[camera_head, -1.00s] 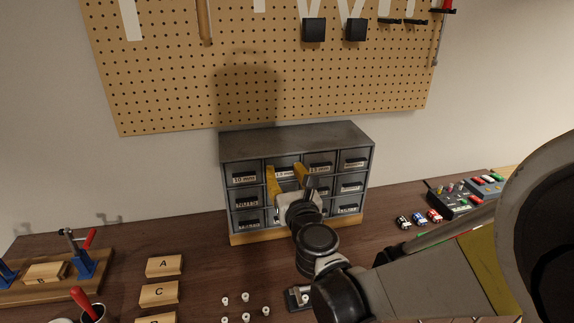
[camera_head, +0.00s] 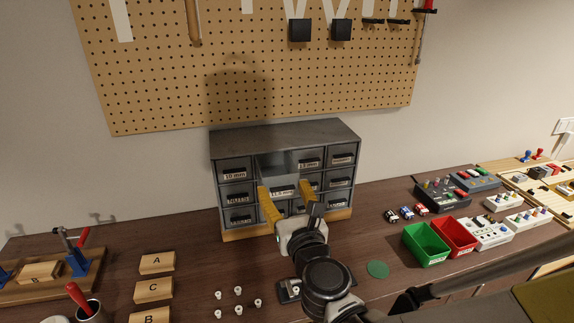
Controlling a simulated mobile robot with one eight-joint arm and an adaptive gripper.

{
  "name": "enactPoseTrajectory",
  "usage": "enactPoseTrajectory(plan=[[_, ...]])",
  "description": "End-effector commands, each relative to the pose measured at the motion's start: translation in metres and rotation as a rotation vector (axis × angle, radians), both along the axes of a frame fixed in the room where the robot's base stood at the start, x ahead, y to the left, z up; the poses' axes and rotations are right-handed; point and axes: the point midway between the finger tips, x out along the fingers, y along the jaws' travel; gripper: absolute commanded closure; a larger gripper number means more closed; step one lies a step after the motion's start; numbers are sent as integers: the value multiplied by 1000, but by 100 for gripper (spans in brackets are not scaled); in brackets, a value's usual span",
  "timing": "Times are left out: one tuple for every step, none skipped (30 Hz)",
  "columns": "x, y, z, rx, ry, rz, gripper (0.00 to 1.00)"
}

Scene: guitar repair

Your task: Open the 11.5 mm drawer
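The grey drawer cabinet (camera_head: 285,136) stands against the wall with rows of small labelled drawers. In the upper row, second column, one drawer (camera_head: 284,190) is pulled out toward me, with its grey slot visible above and behind it. Its label seems to read 11.5 mm, but it is small. My gripper (camera_head: 285,187) is in front of this drawer, its two yellow fingers spread on either side of the label. The fingers look open; whether they touch the drawer front is unclear. My gripper hides parts of the lower drawers.
Several white knobs (camera_head: 239,291) and lettered wooden blocks (camera_head: 156,262) lie at front left. A green bin (camera_head: 426,244) and red bin (camera_head: 455,237) stand at right. Small toy cars (camera_head: 406,212) sit right of the cabinet. The pegboard (camera_head: 250,80) hangs above.

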Motion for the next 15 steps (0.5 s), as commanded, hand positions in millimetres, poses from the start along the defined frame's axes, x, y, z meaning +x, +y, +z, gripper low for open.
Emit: enactPoseTrajectory(plan=[[0, 0, 0, 0, 0, 0, 28], [0, 0, 0, 0, 0, 0, 28], [0, 0, 0, 0, 0, 0, 28], [0, 0, 0, 0, 0, 0, 28], [0, 0, 0, 0, 0, 0, 28], [0, 0, 0, 0, 0, 0, 28], [0, 0, 0, 0, 0, 0, 28], [0, 0, 0, 0, 0, 0, 28], [-1, 0, 0, 0, 0, 0, 28], [-2, 0, 0, 0, 0, 0, 28], [-3, -1, 0, 0, 0, 0, 28], [-7, -2, 0, 0, 0, 1, 28], [-10, -2, 0, 0, 0, 1, 28], [-14, -3, 0, 0, 0, 1, 28], [-22, -5, 0, 0, 0, 2, 28]])
